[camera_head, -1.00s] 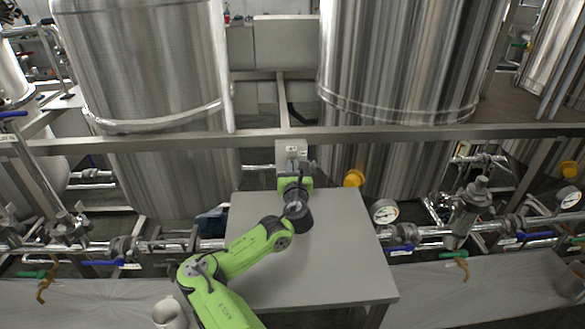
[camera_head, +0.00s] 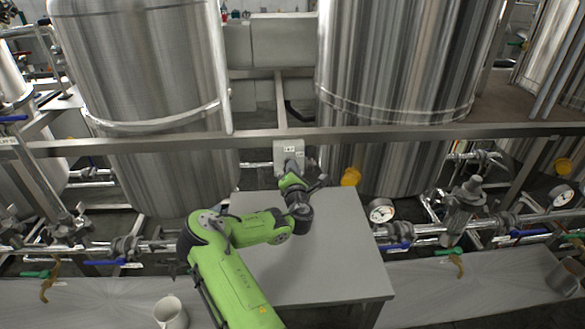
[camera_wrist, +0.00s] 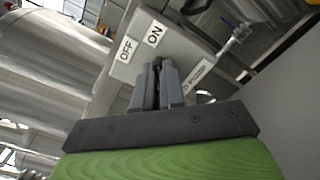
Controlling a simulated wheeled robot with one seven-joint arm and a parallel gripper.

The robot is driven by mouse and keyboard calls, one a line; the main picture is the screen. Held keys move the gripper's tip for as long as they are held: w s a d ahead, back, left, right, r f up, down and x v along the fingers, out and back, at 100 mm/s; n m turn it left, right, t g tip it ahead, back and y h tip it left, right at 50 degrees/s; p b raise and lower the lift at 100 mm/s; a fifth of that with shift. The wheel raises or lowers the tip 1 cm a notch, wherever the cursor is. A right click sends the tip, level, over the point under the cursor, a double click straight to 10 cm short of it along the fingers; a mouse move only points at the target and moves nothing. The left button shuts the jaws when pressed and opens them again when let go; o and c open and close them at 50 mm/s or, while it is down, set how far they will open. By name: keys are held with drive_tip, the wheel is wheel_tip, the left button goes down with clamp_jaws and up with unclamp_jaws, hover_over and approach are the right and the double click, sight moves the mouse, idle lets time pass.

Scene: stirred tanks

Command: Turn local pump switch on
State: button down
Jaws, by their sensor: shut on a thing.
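The local pump switch box (camera_head: 282,150) is a grey box on the metal rail between the two large tanks. In the wrist view the box (camera_wrist: 178,50) carries white OFF and ON labels. A dark switch handle (camera_wrist: 157,64) shows just below the labels, between the fingers of my gripper (camera_wrist: 158,84). My gripper is shut on the handle, and its fingers hide most of it. In the head view my gripper (camera_head: 291,170) is at the front of the box, with my wrist tilted.
A grey table (camera_head: 335,235) stands below my arm. A yellow cap (camera_head: 351,177) and a round gauge (camera_head: 381,211) are to the right of the switch. Pipes with blue-handled valves run along both sides. A white mug (camera_head: 171,312) sits at the lower left.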

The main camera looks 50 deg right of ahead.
drive_tip(key=shift+m, duration=1.1)
drive_tip(key=shift+f, duration=0.1)
drive_tip(key=c, duration=1.2)
unclamp_jaws()
drive_tip(key=shift+s+d, duration=0.1)
drive_tip(key=b+v, duration=0.8)
drive_tip(key=v, duration=0.7)
drive_tip(key=shift+s+f, duration=0.1)
drive_tip(key=shift+s, duration=0.05)
drive_tip(key=shift+s+a, duration=0.15)
drive_tip(key=shift+a, duration=0.2)
drive_tip(key=shift+d+m, duration=0.1)
drive_tip(key=shift+m, duration=0.2)
